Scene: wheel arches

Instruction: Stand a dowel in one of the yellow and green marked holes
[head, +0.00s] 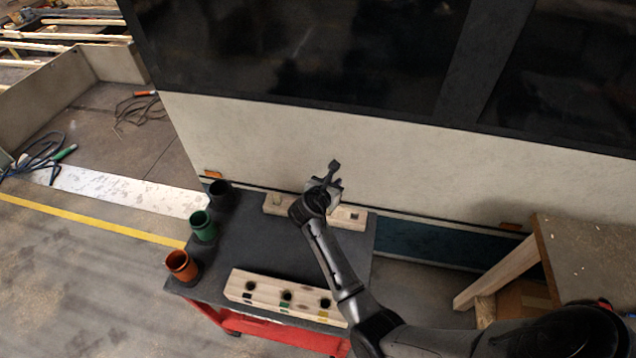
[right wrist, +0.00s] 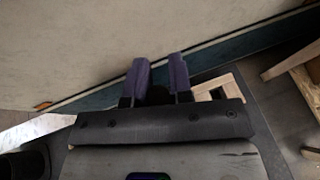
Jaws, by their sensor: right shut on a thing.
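The near wooden block (head: 240,278) lies on the dark cart top and has a row of three dark holes. Small marks sit in front of them: black at left, green (head: 284,308) in the middle, yellow (head: 323,319) at right. My right gripper (head: 333,178) is above the far wooden block (head: 351,212). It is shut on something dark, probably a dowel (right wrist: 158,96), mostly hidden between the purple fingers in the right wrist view. My left gripper is not in view.
The cart (head: 262,249) carries an orange cup (head: 181,265), a green cup (head: 203,226) and a black cup (head: 221,193) along its left side. A pale wall panel (head: 420,165) stands behind it. A wooden bench (head: 590,255) is at right. The cart's middle is clear.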

